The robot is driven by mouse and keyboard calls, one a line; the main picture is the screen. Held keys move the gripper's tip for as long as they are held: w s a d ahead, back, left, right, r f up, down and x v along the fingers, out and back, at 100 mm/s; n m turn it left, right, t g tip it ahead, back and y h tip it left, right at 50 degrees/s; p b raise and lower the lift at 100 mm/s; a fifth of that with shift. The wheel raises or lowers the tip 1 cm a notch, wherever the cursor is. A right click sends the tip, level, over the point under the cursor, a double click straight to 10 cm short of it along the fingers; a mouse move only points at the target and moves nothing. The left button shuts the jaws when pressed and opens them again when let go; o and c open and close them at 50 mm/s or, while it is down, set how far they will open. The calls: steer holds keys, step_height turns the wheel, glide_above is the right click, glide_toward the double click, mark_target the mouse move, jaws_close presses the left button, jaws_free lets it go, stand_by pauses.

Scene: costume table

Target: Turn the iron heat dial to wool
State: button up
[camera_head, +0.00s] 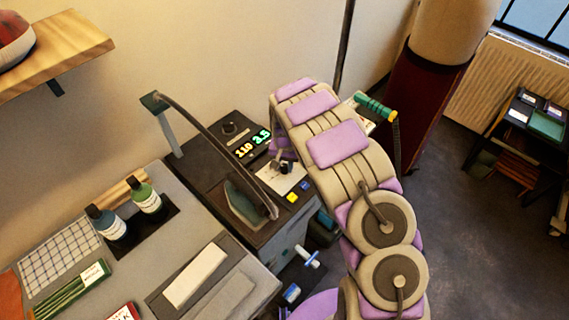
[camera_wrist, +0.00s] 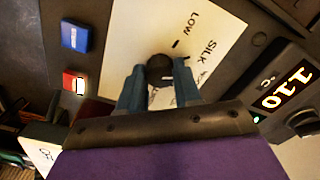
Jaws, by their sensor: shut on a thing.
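The heat dial (camera_wrist: 159,69) is a small dark round knob on a white label plate (camera_wrist: 140,25) in the wrist view. My gripper (camera_wrist: 158,80) has its two blue-grey fingers closed on the dial, one on each side. The words SILK and LOW show on the plate; a wool mark is not readable, and my gripper covers part of the plate. The display (camera_wrist: 284,90) reads 110 °C. In the head view, the plate (camera_head: 293,178) lies on the ironing station, right of the iron (camera_head: 245,203), partly behind my arm.
A blue button (camera_wrist: 75,37) and a red button (camera_wrist: 73,82) sit near the plate. A hose arches over the iron. Two bottles (camera_head: 147,197) stand in a tray on the table at left. A green-handled tool (camera_head: 375,105) is right of my arm.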

mark_target(284, 167)
steer(key=shift+a+m, duration=0.1)
steer(key=shift+m, duration=2.2)
steer(key=o, duration=1)
steer(key=shift+o, duration=0.2)
step_height(284, 167, up, 17)
steer(key=p, duration=0.2)
steer(key=shift+r, duration=0.15)
